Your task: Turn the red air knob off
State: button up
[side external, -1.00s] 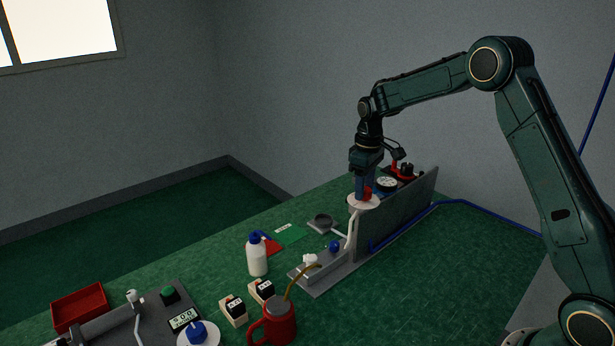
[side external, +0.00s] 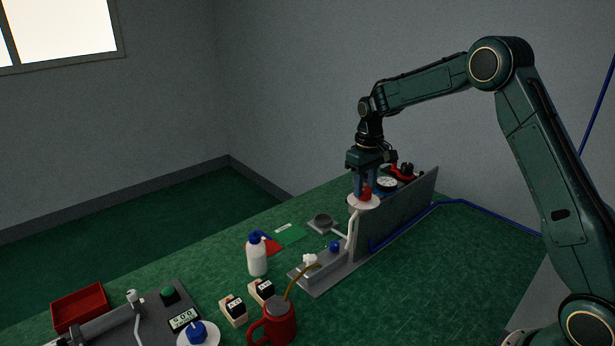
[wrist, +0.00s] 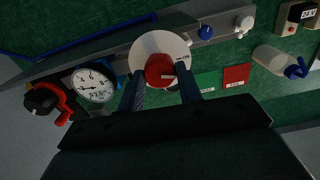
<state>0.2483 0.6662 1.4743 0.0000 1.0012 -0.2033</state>
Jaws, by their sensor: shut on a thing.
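The red air knob (wrist: 158,68) sits on a round white dial plate (wrist: 143,47). In the side external view the red knob (side external: 366,194) shows between the blue fingers, above the white plate (side external: 363,204). My gripper (side external: 363,192) points straight down over the plate, shut on the knob. In the wrist view its two fingers (wrist: 161,82) stand on either side of the knob. The finger contact is partly hidden.
A pressure gauge (wrist: 93,83) and a black knob with a red handle (wrist: 43,97) stand close beside the plate. A grey panel (side external: 402,212) runs along the right. A white bottle (side external: 257,257) and red mug (side external: 279,324) stand nearer the camera.

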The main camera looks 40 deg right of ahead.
aim_at(365, 189)
jog(key=m, duration=1)
jog(key=shift+m, duration=0.4)
jog(key=shift+r+m, duration=0.1)
jog(key=shift+m, duration=1.6)
jog(key=o, duration=1)
notch_tip(365, 189, up, 14)
